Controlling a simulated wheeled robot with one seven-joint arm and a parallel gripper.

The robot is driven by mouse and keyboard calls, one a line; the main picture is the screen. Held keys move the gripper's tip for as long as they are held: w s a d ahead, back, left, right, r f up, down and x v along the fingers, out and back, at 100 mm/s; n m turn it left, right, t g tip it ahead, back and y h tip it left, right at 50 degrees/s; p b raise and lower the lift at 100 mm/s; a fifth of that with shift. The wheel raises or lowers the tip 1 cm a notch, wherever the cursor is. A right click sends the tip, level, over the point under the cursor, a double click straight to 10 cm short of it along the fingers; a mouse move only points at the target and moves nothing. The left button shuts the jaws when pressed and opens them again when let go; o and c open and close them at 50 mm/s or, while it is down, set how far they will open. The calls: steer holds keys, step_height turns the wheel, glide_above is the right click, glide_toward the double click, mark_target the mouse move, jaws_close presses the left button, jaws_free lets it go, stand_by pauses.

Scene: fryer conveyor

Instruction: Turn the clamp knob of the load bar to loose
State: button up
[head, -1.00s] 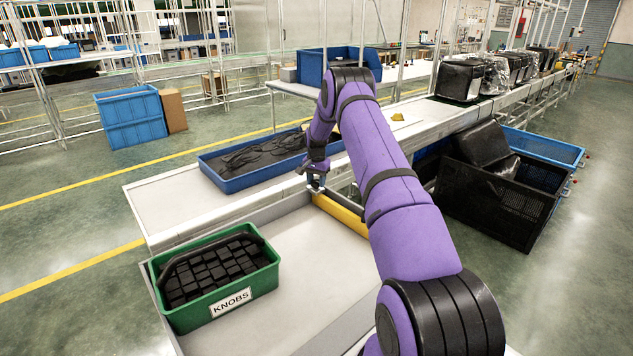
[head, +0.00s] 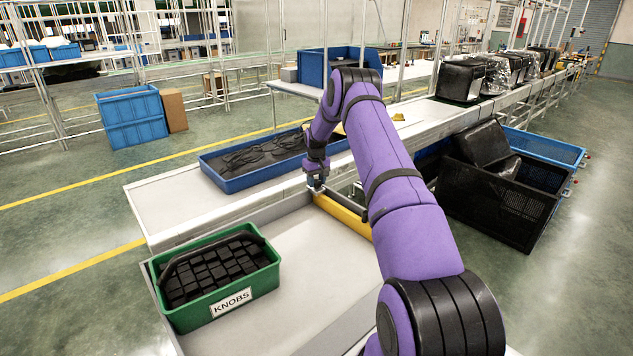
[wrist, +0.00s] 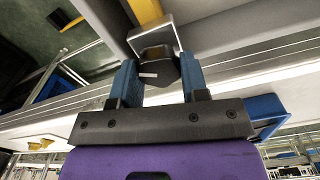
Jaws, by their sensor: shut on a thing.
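The load bar (head: 343,214) is a yellow beam across the conveyor's near section. It also shows at the top of the wrist view (wrist: 145,12), ending in a pale metal bracket (wrist: 172,38). The clamp knob (wrist: 157,68) is dark and faceted with a short white mark, right beside the bracket. My gripper (head: 317,186) is at the far left end of the bar. In the wrist view its two blue fingers (wrist: 159,78) are shut on the knob, one on each side. In the head view the knob is too small and covered to make out.
A green bin of black knobs (head: 268,278) stands on the near left tray surface. A blue tray with dark cables (head: 222,187) lies on the belt behind my gripper. Black crates (head: 500,212) stand right of the line. The near surface right of the green bin is bare.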

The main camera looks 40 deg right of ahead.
mark_target(316, 181)
steer(key=n, duration=0.5)
stand_by(0.5)
steer(key=o, duration=0.9)
steer(key=shift+o, duration=0.2)
step_height(316, 181, up, 11)
steer(key=shift+f, duration=0.15)
stand_by(0.3)
